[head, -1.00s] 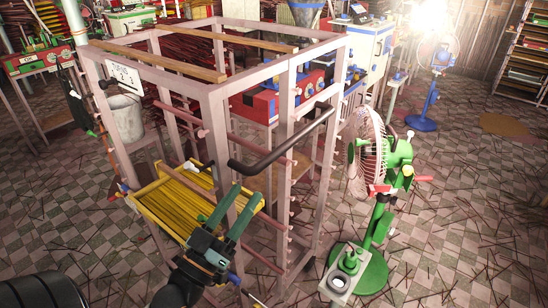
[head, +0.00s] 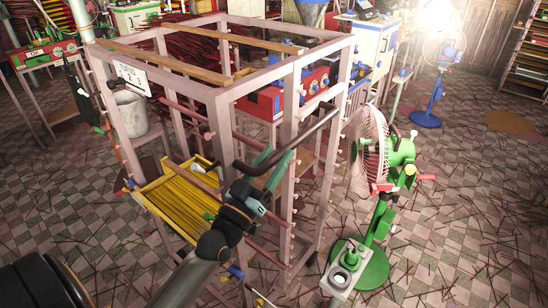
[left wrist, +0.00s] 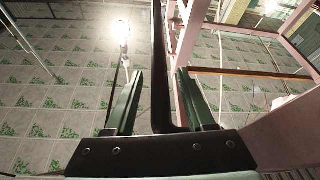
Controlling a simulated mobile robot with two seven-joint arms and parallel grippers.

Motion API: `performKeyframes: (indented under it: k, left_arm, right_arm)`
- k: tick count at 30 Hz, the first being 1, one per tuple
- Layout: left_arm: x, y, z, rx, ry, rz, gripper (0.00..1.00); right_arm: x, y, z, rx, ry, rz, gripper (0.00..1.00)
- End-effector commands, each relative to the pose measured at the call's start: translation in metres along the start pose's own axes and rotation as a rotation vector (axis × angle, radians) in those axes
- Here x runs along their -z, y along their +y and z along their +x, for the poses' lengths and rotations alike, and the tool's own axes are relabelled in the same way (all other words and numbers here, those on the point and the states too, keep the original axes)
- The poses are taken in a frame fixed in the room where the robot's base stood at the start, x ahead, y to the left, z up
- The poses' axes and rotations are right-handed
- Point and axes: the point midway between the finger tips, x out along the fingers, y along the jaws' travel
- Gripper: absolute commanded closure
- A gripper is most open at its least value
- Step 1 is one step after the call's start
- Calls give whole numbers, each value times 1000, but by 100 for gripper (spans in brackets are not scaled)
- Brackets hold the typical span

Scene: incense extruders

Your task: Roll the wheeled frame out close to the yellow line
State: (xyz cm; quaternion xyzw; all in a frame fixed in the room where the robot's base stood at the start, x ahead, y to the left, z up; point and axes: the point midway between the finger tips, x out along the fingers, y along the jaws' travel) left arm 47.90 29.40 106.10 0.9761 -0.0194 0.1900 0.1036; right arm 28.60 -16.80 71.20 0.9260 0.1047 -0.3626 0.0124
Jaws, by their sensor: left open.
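The wheeled frame (head: 223,118) is a tall pale-pink rack, upright on the tiled floor in the middle of the head view. Its black handle bar (head: 305,135) slants along the near right side. My left gripper (head: 278,158), with green fingers, is at this bar. In the left wrist view the bar (left wrist: 158,50) runs between the two open fingers (left wrist: 160,75), which look apart from it. A yellow tray (head: 180,200) of thin sticks sits low on the frame. The wheels are hard to make out. I see no yellow line. My right gripper is not in view.
A green fan (head: 385,165) stands close to the right of the frame, on a round green base. A blue fan (head: 428,95) stands farther back. Machines and a grey bucket (head: 130,113) are behind the frame. Thin sticks litter the open floor at the right.

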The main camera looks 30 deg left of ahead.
Motion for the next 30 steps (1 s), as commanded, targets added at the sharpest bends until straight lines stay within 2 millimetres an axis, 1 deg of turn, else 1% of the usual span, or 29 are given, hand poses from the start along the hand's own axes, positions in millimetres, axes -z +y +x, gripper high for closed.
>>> performKeyframes:
  k: [2, 3, 17, 30]
  left_arm:
    - [0, 0, 0, 0, 0, 0, 45]
    - [0, 0, 0, 0, 0, 0, 48]
    - [0, 0, 0, 0, 0, 0, 100]
    - [0, 0, 0, 0, 0, 0, 100]
  right_arm:
    - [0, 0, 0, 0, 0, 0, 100]
    - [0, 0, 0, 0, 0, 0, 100]
    - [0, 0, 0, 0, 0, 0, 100]
    - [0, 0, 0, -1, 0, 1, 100]
